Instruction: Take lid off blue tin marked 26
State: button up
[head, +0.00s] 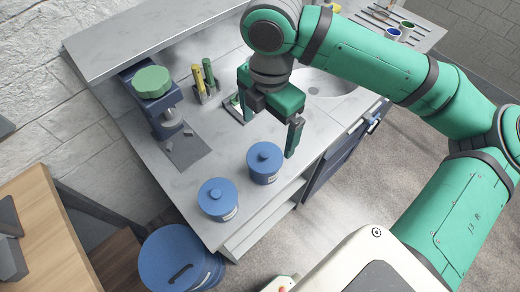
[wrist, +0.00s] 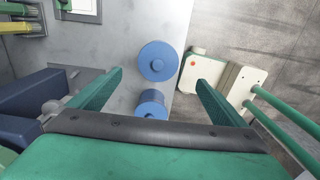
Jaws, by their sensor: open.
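Two blue tins with knobbed blue lids stand upright on the grey counter. One tin (head: 264,164) is nearer my gripper, and the other tin (head: 218,200) is by the counter's front corner. Both have pale labels, too small to read, so I cannot tell which is marked 26. Both lids appear seated. My gripper (head: 268,115) is open and empty, above the counter and up from the nearer tin, touching neither. In the wrist view, one lid (wrist: 158,62) shows between the fingers, with another blue tin (wrist: 151,104) below it, partly hidden by my gripper.
A blue stand with a green knob (head: 151,82) and a holder with green and yellow handles (head: 204,82) stand at the back left. A sink (head: 325,88) lies behind my gripper. A large blue bin (head: 178,258) stands below the counter's end. Bare counter lies left of the tins.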

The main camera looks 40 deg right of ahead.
send_over(265, 154)
notch_tip(265, 154, down, 5)
jog(key=shift+d+r, duration=0.1)
jog(key=shift+s+d+f, duration=0.1)
jog(key=shift+f, duration=0.25)
jog(key=shift+a+f, duration=0.2)
jog(key=shift+f, duration=2.15)
jog(key=shift+c, duration=0.3)
jog(key=c, duration=1)
